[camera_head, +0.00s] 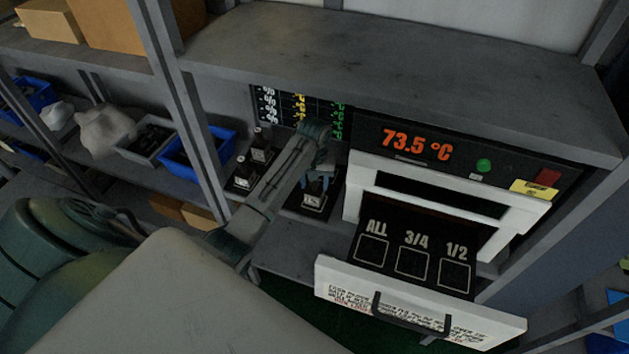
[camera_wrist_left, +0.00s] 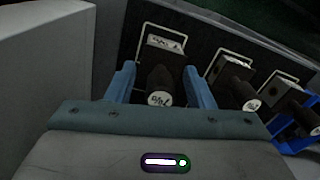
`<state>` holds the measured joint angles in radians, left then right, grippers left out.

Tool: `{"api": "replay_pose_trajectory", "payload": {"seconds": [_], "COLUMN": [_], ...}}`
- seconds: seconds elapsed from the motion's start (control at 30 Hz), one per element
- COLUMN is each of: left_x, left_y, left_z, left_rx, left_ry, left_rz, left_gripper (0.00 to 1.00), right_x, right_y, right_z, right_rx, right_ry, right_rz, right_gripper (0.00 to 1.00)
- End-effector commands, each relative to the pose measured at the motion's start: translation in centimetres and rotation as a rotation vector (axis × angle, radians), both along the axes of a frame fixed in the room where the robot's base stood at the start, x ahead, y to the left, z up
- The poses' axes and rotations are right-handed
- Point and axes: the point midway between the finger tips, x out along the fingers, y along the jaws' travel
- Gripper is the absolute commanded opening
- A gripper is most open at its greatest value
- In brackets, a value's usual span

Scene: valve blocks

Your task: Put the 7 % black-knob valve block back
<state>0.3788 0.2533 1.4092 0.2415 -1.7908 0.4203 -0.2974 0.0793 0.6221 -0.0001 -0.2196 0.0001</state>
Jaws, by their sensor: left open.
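The 7 % black-knob valve block (camera_wrist_left: 160,88) sits on a dark board inside a white outline in the left wrist view. Its round knob end reads like 7 %. My left gripper (camera_wrist_left: 163,82) is open, with one blue finger on each side of the knob; I cannot tell whether they touch it. In the head view my left gripper (camera_head: 318,182) is above this block (camera_head: 313,200), left of the oven-like unit, and partly hides it. My right gripper is not in view.
Other black-knob blocks (camera_head: 262,150) (camera_head: 243,176) stand to the left on the shelf. The unit (camera_head: 460,150) reads 73.5 °C. Its open drawer (camera_head: 415,305) has empty squares marked ALL, 3/4 and 1/2. A shelf post (camera_head: 185,110) and blue bin (camera_head: 195,152) are further left.

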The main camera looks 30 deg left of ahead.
Motion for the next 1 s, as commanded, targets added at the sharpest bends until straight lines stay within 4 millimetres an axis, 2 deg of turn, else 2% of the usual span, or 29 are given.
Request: {"api": "replay_pose_trajectory", "payload": {"seconds": [0.17, 0.4, 0.53, 0.7, 1.0], "left_x": [0.1, 0.1, 0.0, 0.0, 0.0], "left_y": [0.0, 0.0, 0.0, 0.0, 0.0], "left_z": [1.1, 5.0, 6.9, 7.6, 7.5], "left_rx": [0.001, 0.001, 0.001, 0.000, 0.000], "left_ry": [-0.004, -0.005, -0.003, -0.001, 0.000], "left_rz": [0.000, 0.000, 0.000, 0.000, 0.000], "left_gripper": [0.48, 0.48, 0.48, 0.48, 0.48], "right_x": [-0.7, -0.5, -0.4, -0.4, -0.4], "right_y": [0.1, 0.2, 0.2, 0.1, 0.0], "right_z": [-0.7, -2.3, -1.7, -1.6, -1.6], "right_rx": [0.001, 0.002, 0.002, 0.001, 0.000], "right_ry": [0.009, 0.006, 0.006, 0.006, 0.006], "right_rz": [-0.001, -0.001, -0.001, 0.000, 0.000], "right_gripper": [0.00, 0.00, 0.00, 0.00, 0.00]}}
